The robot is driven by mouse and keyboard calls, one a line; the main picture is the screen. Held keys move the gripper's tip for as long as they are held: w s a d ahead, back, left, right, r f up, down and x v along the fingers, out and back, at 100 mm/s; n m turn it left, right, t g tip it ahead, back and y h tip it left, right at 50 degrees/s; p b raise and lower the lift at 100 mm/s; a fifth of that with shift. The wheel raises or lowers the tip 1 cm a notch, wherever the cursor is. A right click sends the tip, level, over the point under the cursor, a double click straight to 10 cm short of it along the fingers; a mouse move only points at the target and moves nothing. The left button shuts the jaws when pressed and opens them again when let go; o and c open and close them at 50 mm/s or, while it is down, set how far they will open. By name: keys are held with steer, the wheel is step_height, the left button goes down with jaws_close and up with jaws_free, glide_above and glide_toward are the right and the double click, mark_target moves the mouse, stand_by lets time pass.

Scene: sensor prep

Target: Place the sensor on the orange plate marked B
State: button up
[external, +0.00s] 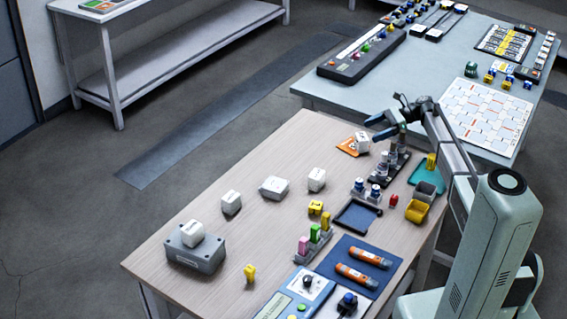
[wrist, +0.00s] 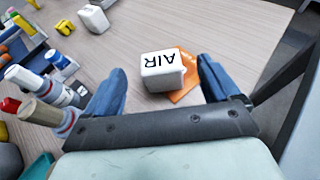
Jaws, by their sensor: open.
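A white block marked AIR (wrist: 163,71), which looks like the sensor, sits on or over the orange plate (wrist: 187,78). In the external view the block (external: 362,141) is at the plate's right side, and the plate (external: 345,147) shows from under it at the table's far end. The plate's letter is not readable. My gripper (external: 379,128) is open, just above and to the right of the block. In the wrist view its blue fingers (wrist: 160,68) are spread with the block seen between them, and nothing is gripped. Whether the fingers are beside or above the block cannot be told.
A rack of capped bottles (external: 383,167) stands close to my gripper. Other white blocks (external: 273,188) are spread along the table, one on a grey box (external: 196,250). A yellow bin (external: 417,211) and a dark tray (external: 358,215) are nearer. The table's left middle is clear.

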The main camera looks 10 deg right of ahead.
step_height(320, 180, up, 6)
steer(key=shift+a, duration=0.15)
